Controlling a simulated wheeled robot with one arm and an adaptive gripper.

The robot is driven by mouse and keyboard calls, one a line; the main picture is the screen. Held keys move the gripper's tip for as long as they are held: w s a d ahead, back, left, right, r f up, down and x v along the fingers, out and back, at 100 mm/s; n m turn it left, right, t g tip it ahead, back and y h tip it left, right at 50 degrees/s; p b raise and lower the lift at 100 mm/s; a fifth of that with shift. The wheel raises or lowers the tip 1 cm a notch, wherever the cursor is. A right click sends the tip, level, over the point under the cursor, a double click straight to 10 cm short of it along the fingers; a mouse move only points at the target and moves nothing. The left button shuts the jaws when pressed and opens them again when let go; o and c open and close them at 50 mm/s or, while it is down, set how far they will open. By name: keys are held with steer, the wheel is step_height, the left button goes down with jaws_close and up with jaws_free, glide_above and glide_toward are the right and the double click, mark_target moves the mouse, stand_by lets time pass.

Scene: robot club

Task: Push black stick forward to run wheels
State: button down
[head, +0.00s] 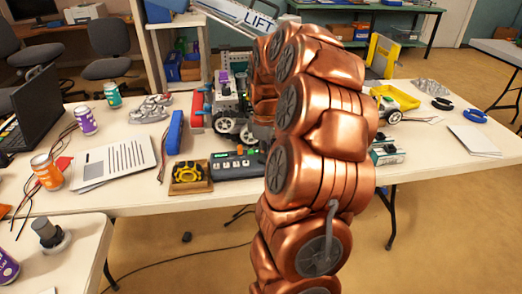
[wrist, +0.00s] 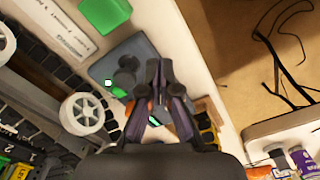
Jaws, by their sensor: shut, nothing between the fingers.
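The black stick (wrist: 126,66) stands on a grey control box (wrist: 103,70) in the wrist view. A small green light shows on the box beside it. My gripper (wrist: 159,72) is shut and empty, its fingertips over the box just right of the stick. I cannot tell whether they touch it. In the head view the control box (head: 232,168) lies near the table's front edge, and my copper arm hides my gripper. A wheeled robot (head: 228,103) stands behind the box, with white wheels (head: 222,126). One white wheel (wrist: 82,113) shows large in the wrist view.
A wooden tray with a yellow-and-black part (head: 190,176) sits left of the box. A yellow bin (head: 396,97) is right of my arm. Open floor lies before the table.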

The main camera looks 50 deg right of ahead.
steer(key=shift+r+p, duration=0.6)
steer(key=shift+r, duration=1.2)
steer(key=s+a+r+p, duration=0.2)
steer(key=a+r, duration=0.2)
steer(key=a, duration=0.6)
steer(key=s+a+r+p, duration=0.3)
steer(key=a+r, duration=0.1)
steer(key=a, duration=0.5)
steer(key=s+a+r+m+g+p, duration=0.1)
steer(key=s+a+m+p, duration=0.1)
steer(key=s+a, duration=0.4)
steer(key=s+a+r+m+p, duration=0.1)
steer(key=s+a+m+p, duration=0.1)
steer(key=s+a, duration=0.4)
steer(key=s+p, duration=0.1)
steer(key=s, duration=0.4)
steer(key=shift+a+m+g, duration=0.25)
steer(key=shift+m+g, duration=0.05)
steer(key=shift+g, duration=0.1)
steer(key=shift+s+d+r, duration=0.1)
steer(key=shift+d, duration=0.05)
